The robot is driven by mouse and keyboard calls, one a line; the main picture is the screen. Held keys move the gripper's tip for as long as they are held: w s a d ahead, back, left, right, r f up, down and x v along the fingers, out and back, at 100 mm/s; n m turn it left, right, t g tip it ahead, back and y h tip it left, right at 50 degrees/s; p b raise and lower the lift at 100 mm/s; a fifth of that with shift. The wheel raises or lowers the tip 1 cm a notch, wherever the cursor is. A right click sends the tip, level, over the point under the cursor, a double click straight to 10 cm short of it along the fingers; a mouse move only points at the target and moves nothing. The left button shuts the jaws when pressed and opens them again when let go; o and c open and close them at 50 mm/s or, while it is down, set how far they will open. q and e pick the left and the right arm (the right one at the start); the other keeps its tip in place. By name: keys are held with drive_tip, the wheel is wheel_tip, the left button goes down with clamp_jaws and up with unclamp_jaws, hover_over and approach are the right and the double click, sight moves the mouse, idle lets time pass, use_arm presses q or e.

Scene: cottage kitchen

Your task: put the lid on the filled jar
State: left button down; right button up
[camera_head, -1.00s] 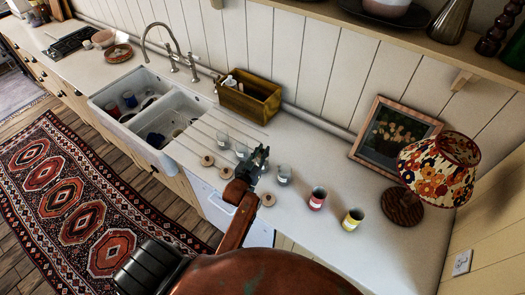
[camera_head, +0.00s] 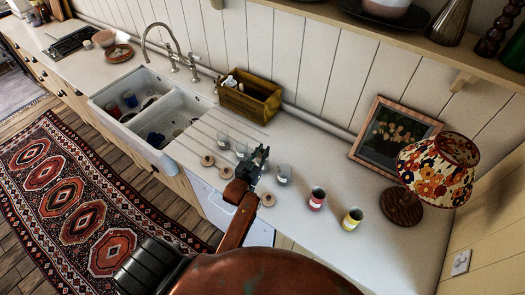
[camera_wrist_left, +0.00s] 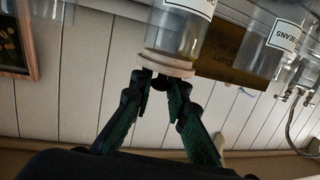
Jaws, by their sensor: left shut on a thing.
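My left gripper (camera_head: 260,156) is over the counter among the clear jars. In the left wrist view, which is upside down, its fingers (camera_wrist_left: 160,82) are closed at a round pale wooden lid (camera_wrist_left: 168,64). The lid lines up with the mouth end of a clear labelled jar (camera_wrist_left: 182,32); I cannot tell whether it is seated. This jar (camera_head: 241,149) is partly behind the gripper in the head view. A jar labelled BEANS (camera_wrist_left: 266,50) is beside it. Another clear jar (camera_head: 284,176) stands to the gripper's right. Jar contents are unclear. My right gripper is not visible.
Loose wooden lids (camera_head: 207,160) lie along the counter's front, one (camera_head: 267,199) near my left arm. Red (camera_head: 317,199) and yellow (camera_head: 352,219) tins stand right, before a lamp (camera_head: 437,170). A wooden caddy (camera_head: 262,106) and a double sink (camera_head: 122,101) are behind and left.

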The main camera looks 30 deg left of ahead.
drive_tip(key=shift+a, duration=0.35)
use_arm(q)
drive_tip(key=shift+r, duration=0.1)
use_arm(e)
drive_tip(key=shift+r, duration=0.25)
use_arm(q)
drive_tip(key=shift+f, duration=0.2)
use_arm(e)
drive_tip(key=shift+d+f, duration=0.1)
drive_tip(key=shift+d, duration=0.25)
use_arm(q)
drive_tip(key=shift+f, duration=0.5)
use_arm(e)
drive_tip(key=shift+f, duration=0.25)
use_arm(q)
drive_tip(key=c, duration=2.2)
unclamp_jaws()
drive_tip(key=shift+c, duration=0.2)
drive_tip(key=shift+o, duration=0.4)
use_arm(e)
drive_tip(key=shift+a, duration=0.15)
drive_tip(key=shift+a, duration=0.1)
